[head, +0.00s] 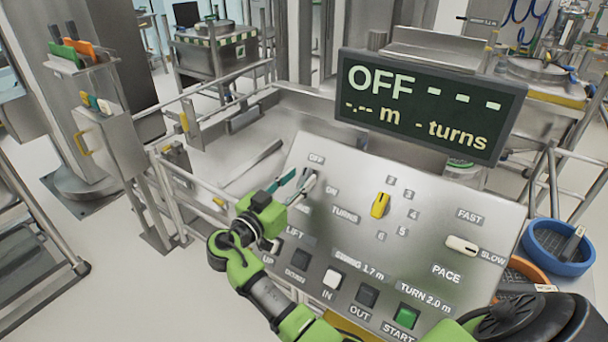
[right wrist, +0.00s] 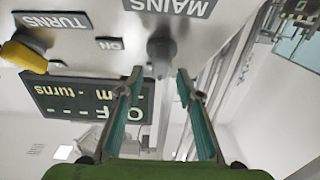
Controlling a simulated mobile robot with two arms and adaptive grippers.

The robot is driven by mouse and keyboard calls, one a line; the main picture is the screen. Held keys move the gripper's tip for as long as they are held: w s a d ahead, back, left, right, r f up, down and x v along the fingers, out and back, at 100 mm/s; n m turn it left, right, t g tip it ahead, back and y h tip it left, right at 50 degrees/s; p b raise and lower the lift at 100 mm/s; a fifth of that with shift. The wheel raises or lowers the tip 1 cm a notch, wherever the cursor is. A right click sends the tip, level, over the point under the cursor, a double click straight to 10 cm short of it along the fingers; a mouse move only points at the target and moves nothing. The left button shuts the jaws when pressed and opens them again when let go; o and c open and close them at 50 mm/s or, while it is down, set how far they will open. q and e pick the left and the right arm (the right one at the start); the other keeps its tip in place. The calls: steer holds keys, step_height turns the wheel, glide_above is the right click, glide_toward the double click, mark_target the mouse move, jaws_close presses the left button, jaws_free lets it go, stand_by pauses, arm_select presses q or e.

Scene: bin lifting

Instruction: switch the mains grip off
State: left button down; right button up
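The mains grip (head: 310,181) is a pale grey handle at the upper left of the sloped control panel (head: 440,197), by the OFF, ON and MAINS labels. It seems to point up toward OFF, partly hidden by my gripper. The display (head: 432,105) reads OFF with dashes. My right gripper (head: 290,183) is beside the grip, its teal fingers apart. In the right wrist view, upside down, the grip (right wrist: 162,52) stands just beyond the gap between the open fingertips (right wrist: 160,78), with no finger clearly touching it. My left gripper is not in view.
The panel also carries a yellow turns knob (head: 380,205), a white pace lever (head: 462,245) and a row of push buttons with a green START button (head: 406,317). Metal rails (head: 190,190) run at the left.

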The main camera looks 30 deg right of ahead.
steer(key=v, duration=0.4)
steer(key=shift+a, duration=0.1)
stand_by(0.4)
